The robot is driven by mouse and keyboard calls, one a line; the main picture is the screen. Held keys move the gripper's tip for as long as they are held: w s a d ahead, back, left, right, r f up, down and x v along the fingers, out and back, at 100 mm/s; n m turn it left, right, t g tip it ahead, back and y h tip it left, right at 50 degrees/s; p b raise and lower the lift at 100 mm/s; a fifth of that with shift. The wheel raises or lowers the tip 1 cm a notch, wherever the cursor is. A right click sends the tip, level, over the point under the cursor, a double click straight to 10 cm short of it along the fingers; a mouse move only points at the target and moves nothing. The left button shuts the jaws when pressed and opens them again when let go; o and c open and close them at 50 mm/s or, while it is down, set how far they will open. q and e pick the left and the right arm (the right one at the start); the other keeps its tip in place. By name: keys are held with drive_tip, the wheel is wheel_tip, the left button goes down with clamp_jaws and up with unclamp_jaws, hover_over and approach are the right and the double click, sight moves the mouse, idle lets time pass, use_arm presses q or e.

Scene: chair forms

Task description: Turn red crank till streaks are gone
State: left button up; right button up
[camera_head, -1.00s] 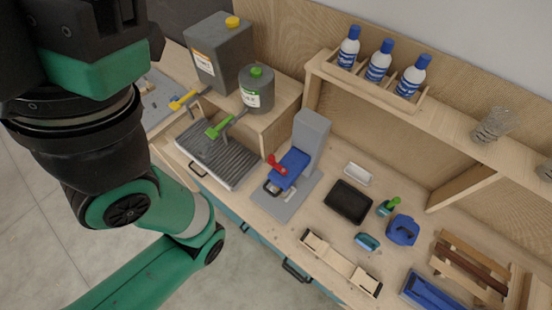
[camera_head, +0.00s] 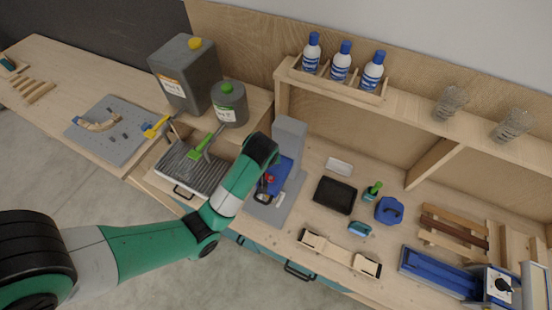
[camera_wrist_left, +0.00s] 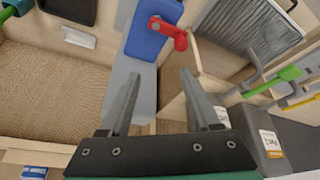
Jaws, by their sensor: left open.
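The red crank (camera_wrist_left: 168,30) is mounted on the blue body (camera_wrist_left: 150,18) of a small machine on a grey stand. In the head view the crank (camera_head: 270,178) shows as a small red patch beside my left wrist, and the grey stand (camera_head: 290,132) rises behind it. My left gripper (camera_wrist_left: 160,75) is open and empty, its fingers apart and pointing toward the machine. The crank lies beyond the fingertips, apart from them. In the head view my wrist hides the fingers and part of the machine. I cannot make out any streaks. My right gripper is not in view.
A ribbed tray (camera_head: 190,168), a green-capped can (camera_head: 229,105) and a yellow-capped canister (camera_head: 185,72) stand left of the machine. A black tray (camera_head: 335,195) and a blue container (camera_head: 389,210) lie right. A shelf with bottles (camera_head: 341,60) is behind.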

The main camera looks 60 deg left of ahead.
use_arm(q)
drive_tip(key=shift+n+g, duration=0.3)
drive_tip(key=shift+g, duration=0.1)
drive_tip(key=a+f, duration=0.2)
drive_tip(key=f, duration=0.2)
drive_tip(key=a+f, duration=0.2)
drive_tip(key=f, duration=0.2)
drive_tip(key=s+a+f, duration=0.1)
drive_tip(key=a+f, duration=0.1)
drive_tip(key=f, duration=0.2)
drive_tip(key=shift+f, duration=0.15)
clamp_jaws()
